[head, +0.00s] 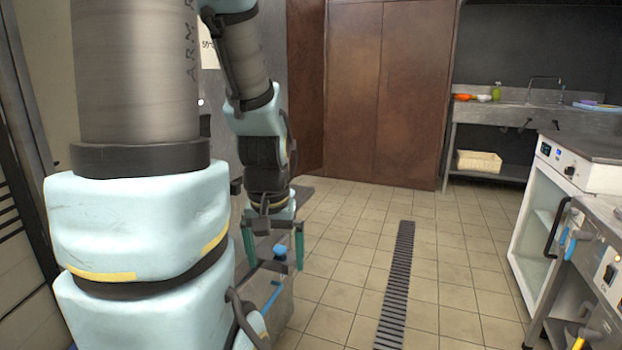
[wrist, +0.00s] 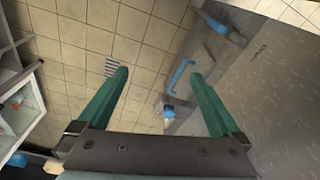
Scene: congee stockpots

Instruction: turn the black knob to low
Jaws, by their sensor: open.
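A small dark round knob (head: 569,171) shows on the white front panel of the appliance (head: 585,172) at the right of the head view. A black control (head: 610,273) shows on the nearer steel unit; I cannot tell whether it is a knob or a switch. Neither setting can be read. My gripper (head: 275,264) hangs low, left of centre in the head view, far from both controls. In the wrist view its two teal fingers (wrist: 160,76) are spread apart with nothing held between them. No knob can be made out in the wrist view.
A drain grate (head: 396,285) runs along the tiled floor, with clear floor around it. A sink counter (head: 500,112) stands at the back right, with a basket (head: 478,161) on its shelf. Brown cabinets (head: 390,90) line the back. A black handle (head: 557,228) juts out at right.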

